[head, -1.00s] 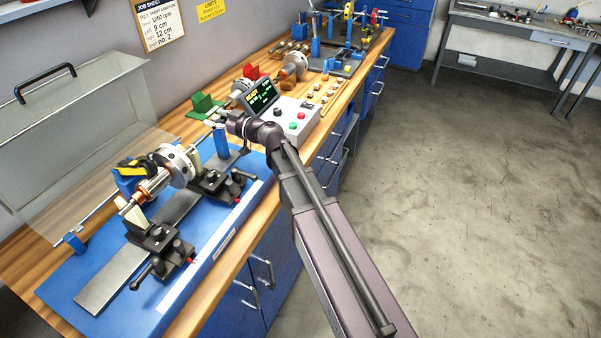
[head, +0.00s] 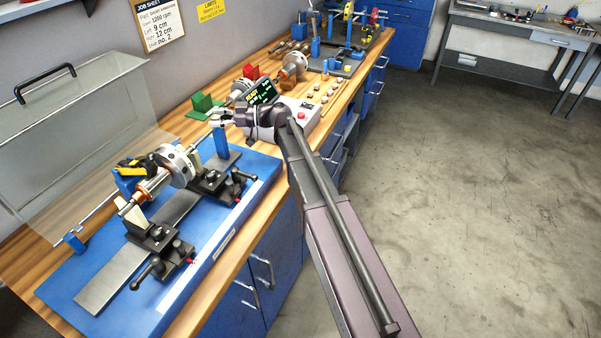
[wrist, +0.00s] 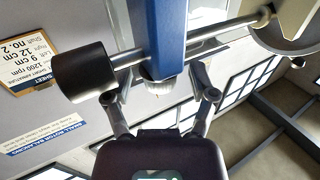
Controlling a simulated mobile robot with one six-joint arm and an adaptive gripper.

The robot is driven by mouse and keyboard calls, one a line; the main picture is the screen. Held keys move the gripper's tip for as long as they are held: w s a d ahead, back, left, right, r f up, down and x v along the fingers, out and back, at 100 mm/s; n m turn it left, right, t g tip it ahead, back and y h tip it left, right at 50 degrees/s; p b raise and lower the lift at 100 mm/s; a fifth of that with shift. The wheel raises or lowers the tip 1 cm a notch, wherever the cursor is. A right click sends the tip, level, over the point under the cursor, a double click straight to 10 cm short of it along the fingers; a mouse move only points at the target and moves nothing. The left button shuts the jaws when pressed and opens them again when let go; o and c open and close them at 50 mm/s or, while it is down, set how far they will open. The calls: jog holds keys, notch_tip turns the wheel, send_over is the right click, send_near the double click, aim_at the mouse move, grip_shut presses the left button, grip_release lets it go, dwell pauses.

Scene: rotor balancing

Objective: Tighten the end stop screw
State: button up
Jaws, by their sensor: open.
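A grey knurled screw head (wrist: 160,92) sits at the end of a blue post (wrist: 158,35) in the wrist view; I take it for the end stop screw. My gripper (wrist: 160,82) is open, with one finger on each side of the screw and a gap on both sides. In the head view my gripper (head: 226,117) is by the top of the blue post (head: 221,142) at the far end of the blue balancing stand (head: 110,270). The screw is too small to make out there.
A steel rod (wrist: 215,32) with a black cylinder (wrist: 82,72) on its end passes close by the fingers. A control box with a screen (head: 262,92) stands behind my wrist. A rotor (head: 172,165) lies on the stand. A clear guard (head: 85,115) stands at left.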

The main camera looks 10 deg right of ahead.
jog(key=shift+w+n+g, duration=0.2)
jog(key=shift+n+g, duration=1.6)
jog(key=shift+g, duration=0.9)
jog(key=w+d, duration=0.2)
jog(key=d, duration=1.2)
jog(key=s+a+f+m+t+h+p, duration=0.1)
jog(key=s+f+m+h+p, duration=0.1)
jog(key=s+m+h+p, duration=0.3)
jog(key=s+a+f+m+h+p, duration=0.1)
jog(key=s+f+m+h, duration=0.2)
jog(key=s, duration=0.4)
jog(key=s+d+m+h+p, duration=0.6)
jog(key=s+d+m+h, duration=0.1)
jog(key=s, duration=0.6)
jog(key=shift+d+f+m+t+h+p, duration=0.35)
jog(key=shift+d+m, duration=0.2)
jog(key=shift+m, duration=0.75)
jog(key=shift+r, duration=0.1)
